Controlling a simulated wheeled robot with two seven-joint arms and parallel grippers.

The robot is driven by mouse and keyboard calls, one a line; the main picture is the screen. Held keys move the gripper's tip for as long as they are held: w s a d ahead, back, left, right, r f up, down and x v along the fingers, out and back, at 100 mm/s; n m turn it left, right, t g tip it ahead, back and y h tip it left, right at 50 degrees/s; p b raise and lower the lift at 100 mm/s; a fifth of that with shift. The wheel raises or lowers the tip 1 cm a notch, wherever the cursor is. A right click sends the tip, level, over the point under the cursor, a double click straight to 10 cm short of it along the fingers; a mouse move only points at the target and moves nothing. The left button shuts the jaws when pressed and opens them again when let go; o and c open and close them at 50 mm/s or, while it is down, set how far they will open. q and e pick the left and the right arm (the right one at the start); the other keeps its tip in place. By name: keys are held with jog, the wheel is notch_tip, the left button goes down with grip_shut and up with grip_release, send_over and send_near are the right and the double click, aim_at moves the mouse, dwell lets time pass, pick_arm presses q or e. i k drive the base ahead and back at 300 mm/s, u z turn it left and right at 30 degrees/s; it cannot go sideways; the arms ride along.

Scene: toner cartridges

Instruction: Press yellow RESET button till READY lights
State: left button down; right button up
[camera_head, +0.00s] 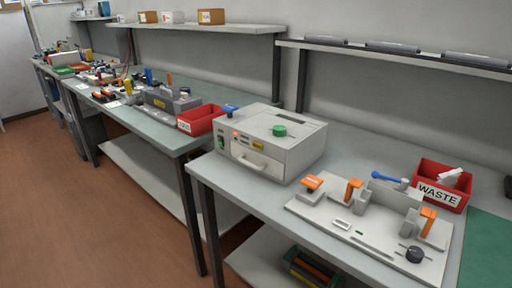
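A light grey box-shaped machine (300,150) stands on the near workbench, left of the picture's middle line to right of it. Its front has a small yellow patch (258,146), too small to read or to tell whether it is the RESET button. A small red light (236,134) shows on the front's upper left, with a dark panel with green below it. I cannot make out a READY light. Neither of my grippers is in view.
A grey fixture plate (305,210) with orange clamps and a black knob (415,254) lies right of the machine. A red WASTE bin (457,181) stands behind it. A red bin (201,119) sits on the cluttered bench (190,142) at left. The brown floor (70,210) is clear.

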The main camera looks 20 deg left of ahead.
aim_at(255, 145)
jog(key=k, duration=0.5)
jog(key=u, duration=0.9)
jog(key=i, duration=0.8)
jog(key=z, duration=1.55)
